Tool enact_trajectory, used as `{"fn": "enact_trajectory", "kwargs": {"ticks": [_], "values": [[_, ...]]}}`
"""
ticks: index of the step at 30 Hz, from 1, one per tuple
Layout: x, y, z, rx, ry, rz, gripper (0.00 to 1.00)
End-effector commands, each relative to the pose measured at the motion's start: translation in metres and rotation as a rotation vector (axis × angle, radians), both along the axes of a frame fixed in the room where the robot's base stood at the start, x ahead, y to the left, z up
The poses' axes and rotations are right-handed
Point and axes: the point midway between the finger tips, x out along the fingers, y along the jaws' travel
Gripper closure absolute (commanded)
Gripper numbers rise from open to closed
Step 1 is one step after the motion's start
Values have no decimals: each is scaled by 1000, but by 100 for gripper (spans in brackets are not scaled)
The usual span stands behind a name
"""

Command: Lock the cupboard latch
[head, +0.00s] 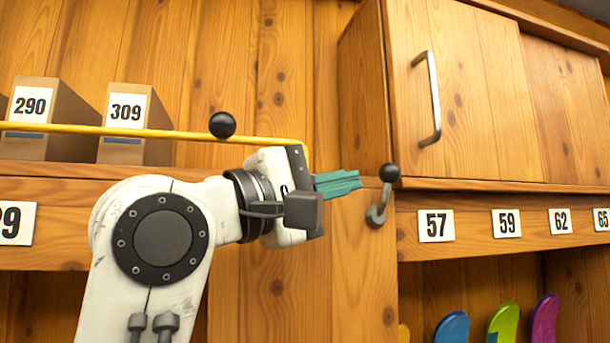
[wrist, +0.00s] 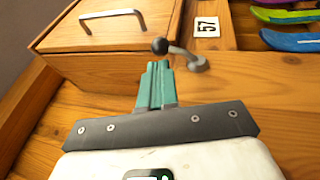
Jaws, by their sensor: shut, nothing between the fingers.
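The cupboard latch (head: 376,214) is a grey lever with a black ball knob (head: 389,173), mounted on the wooden post below the lower left corner of the cupboard. In the head view its arm points up from the pivot, the knob near the bottom edge of the cupboard door (head: 455,100). The latch also shows in the wrist view (wrist: 197,63), with its knob (wrist: 160,46) just beyond my fingertips. My gripper (head: 354,181) has teal fingers, shut and empty, just left of the knob. The wrist view shows them too (wrist: 156,70). I cannot tell whether they touch the knob.
The cupboard has a metal bar handle (head: 429,98). A yellow rod (head: 70,129) with a black ball (head: 222,124) runs along the left shelf, near boxes labelled 290 (head: 58,107) and 309 (head: 138,118). Coloured boards (head: 503,323) stand below the number plates at right.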

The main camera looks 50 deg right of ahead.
Motion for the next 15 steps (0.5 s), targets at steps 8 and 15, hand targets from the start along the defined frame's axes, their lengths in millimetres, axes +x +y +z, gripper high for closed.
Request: {"fn": "enact_trajectory", "kwargs": {"ticks": [8, 15], "values": [[-10, -37, 12, -1, 1, -1, 100], [-13, -46, 12, -1, 1, 0, 100]]}}
